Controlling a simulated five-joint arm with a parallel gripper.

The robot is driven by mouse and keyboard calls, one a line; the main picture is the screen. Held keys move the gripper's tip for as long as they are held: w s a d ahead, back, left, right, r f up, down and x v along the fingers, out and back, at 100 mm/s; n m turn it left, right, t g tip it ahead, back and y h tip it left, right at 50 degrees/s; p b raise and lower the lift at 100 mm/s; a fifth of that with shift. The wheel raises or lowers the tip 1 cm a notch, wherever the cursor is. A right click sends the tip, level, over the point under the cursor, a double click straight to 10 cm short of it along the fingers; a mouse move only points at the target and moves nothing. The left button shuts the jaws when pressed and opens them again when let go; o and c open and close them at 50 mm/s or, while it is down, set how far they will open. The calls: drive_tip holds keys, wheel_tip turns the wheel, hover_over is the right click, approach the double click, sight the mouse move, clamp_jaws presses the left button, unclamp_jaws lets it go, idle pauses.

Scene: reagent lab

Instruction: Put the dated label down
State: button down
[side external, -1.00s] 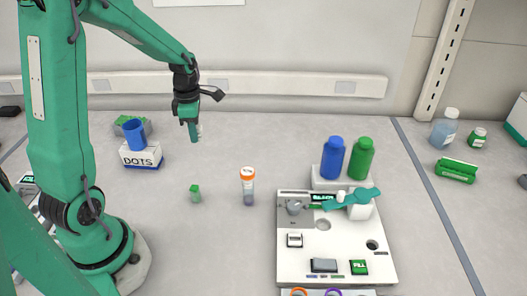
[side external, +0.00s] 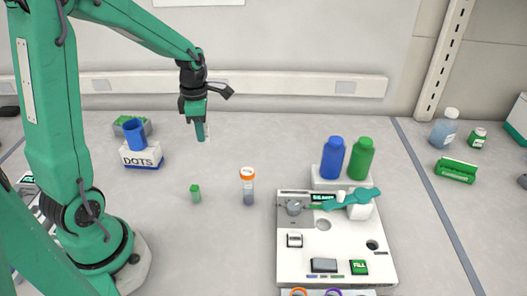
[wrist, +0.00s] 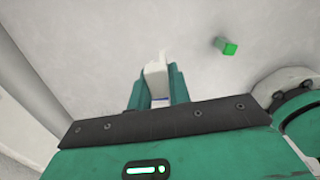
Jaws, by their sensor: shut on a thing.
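My gripper (side external: 201,131) hangs fingers-down in the air at the back left of the bench, near the wall. It is shut on a small white piece, seemingly the dated label (wrist: 156,76). In the wrist view the piece sits between the two green fingers and sticks out past their tips, with a bluish mark lower down. In the side view the fingers mostly hide it. Its writing cannot be read.
The DOTS box (side external: 142,157) with a blue cup is at left. A white station board (side external: 300,260) and blue and green bottles (side external: 333,158) are at right.

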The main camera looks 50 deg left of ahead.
drive_tip(key=shift+r, duration=0.1)
wheel_tip(320, 180, up, 5)
drive_tip(key=d+m, duration=0.4)
drive_tip(key=d, duration=0.5)
drive_tip(key=m, duration=1.6)
hover_over(241, 279)
drive_tip(key=shift+f, duration=6.2)
drive_tip(key=shift+f, duration=0.1)
drive_tip(key=shift+f, duration=1.7)
drive_tip(key=shift+f, duration=0.1)
